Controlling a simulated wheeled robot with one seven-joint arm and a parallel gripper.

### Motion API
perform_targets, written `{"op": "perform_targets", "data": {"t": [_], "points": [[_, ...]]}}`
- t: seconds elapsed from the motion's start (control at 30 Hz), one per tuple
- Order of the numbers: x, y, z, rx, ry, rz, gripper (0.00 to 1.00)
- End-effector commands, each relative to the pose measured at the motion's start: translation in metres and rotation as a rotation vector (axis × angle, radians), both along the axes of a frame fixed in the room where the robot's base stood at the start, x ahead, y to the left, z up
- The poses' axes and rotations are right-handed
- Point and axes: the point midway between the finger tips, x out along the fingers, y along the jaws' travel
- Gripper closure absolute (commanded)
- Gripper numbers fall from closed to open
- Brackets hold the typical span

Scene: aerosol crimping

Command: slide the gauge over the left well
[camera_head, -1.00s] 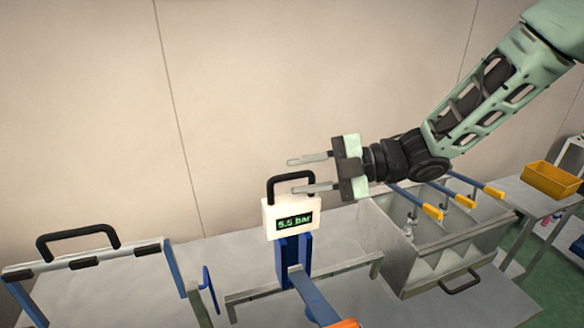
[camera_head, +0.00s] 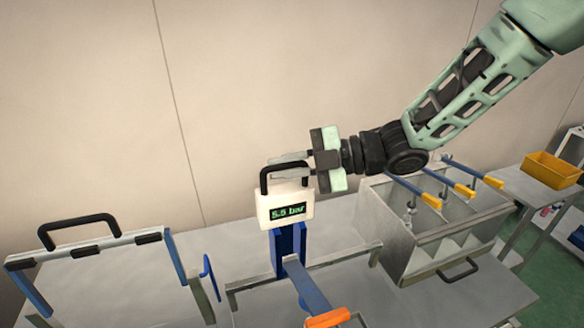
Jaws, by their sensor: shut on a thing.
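The gauge (camera_head: 285,212) is a white box with a green "5.5 bar" display and a black arched handle on top. It sits at the top of a blue post (camera_head: 288,246) in the middle of the view. My gripper (camera_head: 290,164) reaches in from the right and is shut on the gauge's handle, its two fingers level with the handle. A grey metal box with open compartments (camera_head: 388,225) stands to the right; I cannot tell whether one of its compartments is the left well.
Blue levers with yellow grips (camera_head: 432,200) cross above the metal box. A blue lever with an orange grip (camera_head: 327,317) juts forward below the gauge. A frame with a black handle (camera_head: 80,230) stands at left. A yellow bin (camera_head: 552,170) sits far right.

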Motion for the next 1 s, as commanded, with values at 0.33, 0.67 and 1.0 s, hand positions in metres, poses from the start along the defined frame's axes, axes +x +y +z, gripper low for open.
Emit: {"op": "perform_targets", "data": {"t": [0.33,0.67,1.0], "points": [[-0.024,0.081,-0.003,0.006,-0.002,0.006,1.00],[-0.028,0.093,0.001,0.007,0.003,0.004,1.00],[-0.029,0.093,0.001,0.006,0.002,0.007,0.66]]}}
